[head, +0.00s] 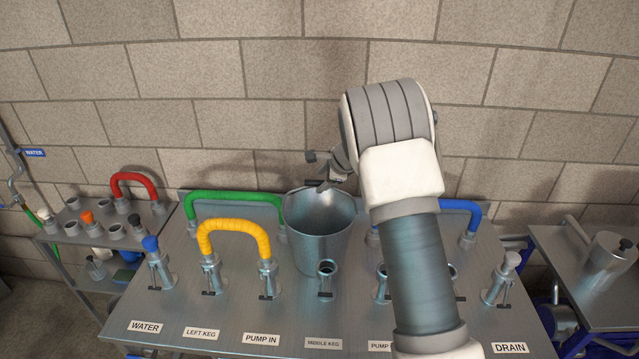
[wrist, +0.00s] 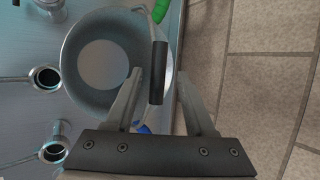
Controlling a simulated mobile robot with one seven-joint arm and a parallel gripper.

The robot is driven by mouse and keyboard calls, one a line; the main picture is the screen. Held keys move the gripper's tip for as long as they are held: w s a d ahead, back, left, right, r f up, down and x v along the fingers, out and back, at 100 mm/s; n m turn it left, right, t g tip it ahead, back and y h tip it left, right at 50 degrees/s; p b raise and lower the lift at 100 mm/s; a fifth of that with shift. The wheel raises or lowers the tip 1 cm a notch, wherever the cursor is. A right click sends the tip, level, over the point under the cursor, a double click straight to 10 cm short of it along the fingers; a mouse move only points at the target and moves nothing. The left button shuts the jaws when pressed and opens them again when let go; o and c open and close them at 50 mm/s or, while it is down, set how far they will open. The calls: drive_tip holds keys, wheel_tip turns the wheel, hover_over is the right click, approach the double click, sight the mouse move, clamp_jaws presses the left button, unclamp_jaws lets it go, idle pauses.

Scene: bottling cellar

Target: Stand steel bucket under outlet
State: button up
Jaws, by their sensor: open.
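The steel bucket (head: 318,232) stands upright on the steel bench, behind the short pipe stub (head: 326,270) above the MIDDLE KEG label. In the wrist view I look down into the empty bucket (wrist: 98,65). Its handle has a black grip (wrist: 158,72) at the wall-side rim. My gripper (wrist: 159,78) is open, with one finger on each side of the black grip; contact is not clear. In the head view my gripper (head: 325,163) is at the bucket's back rim, partly hidden by my arm. Which pipe end is the outlet I cannot tell.
Yellow (head: 232,228), green (head: 235,196) and blue (head: 460,208) hoses link bench fittings around the bucket. A shelf (head: 75,238) with a red hose (head: 133,178) is at left. A side table (head: 575,262) with a metal pot (head: 608,251) is at right. A block wall is close behind.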

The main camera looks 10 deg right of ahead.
drive_tip(key=s+r+n+g, duration=0.1)
drive_tip(key=s+r+n, duration=0.4)
drive_tip(key=s+r, duration=0.55)
drive_tip(key=s+r+n, duration=0.4)
drive_tip(key=s+r, duration=0.4)
drive_tip(key=s, duration=0.6)
drive_tip(key=s+d+f+n+h, duration=0.1)
drive_tip(key=s+n, duration=0.8)
drive_tip(key=s, duration=1.2)
drive_tip(key=shift+d+f+n+h+b, duration=0.25)
drive_tip(key=shift+d+h, duration=0.4)
drive_tip(key=shift+h, duration=0.45)
drive_tip(key=shift+s+d+f+n, duration=0.1)
drive_tip(key=shift+s+d+n, duration=0.05)
drive_tip(key=shift+s+n, duration=0.1)
drive_tip(key=shift+c, duration=0.4)
